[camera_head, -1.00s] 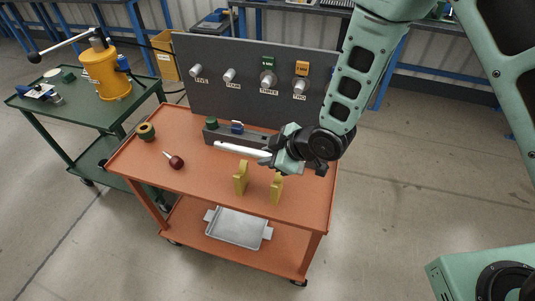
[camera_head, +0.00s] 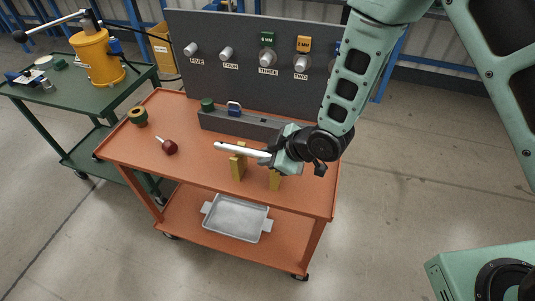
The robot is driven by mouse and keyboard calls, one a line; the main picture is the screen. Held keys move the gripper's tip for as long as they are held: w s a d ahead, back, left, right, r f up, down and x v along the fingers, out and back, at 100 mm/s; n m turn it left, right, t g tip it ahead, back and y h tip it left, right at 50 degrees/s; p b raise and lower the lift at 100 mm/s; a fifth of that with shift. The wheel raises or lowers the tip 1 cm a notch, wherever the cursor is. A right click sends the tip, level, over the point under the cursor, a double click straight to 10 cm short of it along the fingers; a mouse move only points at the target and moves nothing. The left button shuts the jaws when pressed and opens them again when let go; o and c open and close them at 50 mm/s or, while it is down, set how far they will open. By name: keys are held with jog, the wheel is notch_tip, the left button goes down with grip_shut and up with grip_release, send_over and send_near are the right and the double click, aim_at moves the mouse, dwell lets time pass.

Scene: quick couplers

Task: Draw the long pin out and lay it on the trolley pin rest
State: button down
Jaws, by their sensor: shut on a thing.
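The long pin (camera_head: 238,149) is a pale, slim rod with a tapered left end. My gripper (camera_head: 270,156) is shut on its right end and holds it roughly level, pointing left. The pin rest is a pair of yellow uprights on the orange trolley top, the left upright (camera_head: 238,170) and the right upright (camera_head: 274,181). In this view the pin passes across the top of the left upright, and my gripper is over the right one. I cannot tell whether the pin touches either upright.
On the orange trolley (camera_head: 190,175) are a dark red-handled tool (camera_head: 169,147), an olive ring (camera_head: 138,117) and a grey block (camera_head: 222,122) with a green knob and blue padlock. A grey panel (camera_head: 215,75) with labelled couplers stands behind. A tray (camera_head: 237,217) lies on the lower shelf.

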dwell(0.7)
jog(key=c, duration=1.2)
grip_release()
jog(key=shift+o, duration=0.2)
jog(key=shift+f, duration=0.1)
jog(key=shift+s+d, duration=0.1)
jog(key=shift+d, duration=0.05)
jog(key=p+v, duration=0.7)
jog(key=v, duration=0.8)
jog(key=shift+r, duration=0.65)
